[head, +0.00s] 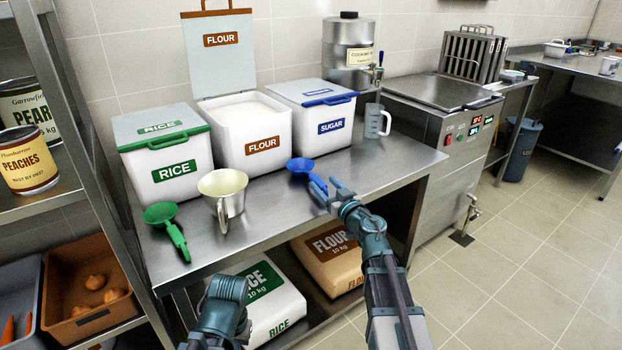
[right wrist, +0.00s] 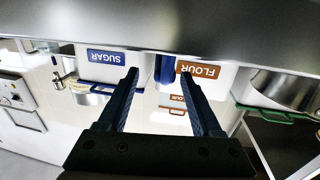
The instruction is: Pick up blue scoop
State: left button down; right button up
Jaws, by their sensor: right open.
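The blue scoop (head: 300,166) lies on the steel table in front of the sugar bin, its bowl toward the bins and its handle toward the front edge. My right gripper (head: 324,186) is open at the handle end of the scoop. In the right wrist view, which is upside down, the blue handle (right wrist: 165,69) shows between and beyond the two spread fingertips (right wrist: 160,78). Whether the fingers touch the handle is unclear. Part of my left arm shows at the bottom of the head view, but its gripper does not.
Behind are the rice bin (head: 163,150), open flour bin (head: 255,140) and sugar bin (head: 318,115). A clear jug (head: 374,120) stands at the right. Bags lie on the lower shelf.

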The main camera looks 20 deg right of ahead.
aim_at(312, 175)
jog(key=shift+f+b+x, duration=0.15)
jog(key=shift+f+x, duration=0.05)
jog(key=shift+x, duration=1.25)
jog(key=shift+f+b+x, duration=0.15)
jog(key=shift+x, duration=1.3)
jog(key=shift+s+a, duration=0.1)
jog(key=shift+a, duration=0.1)
grip_shut()
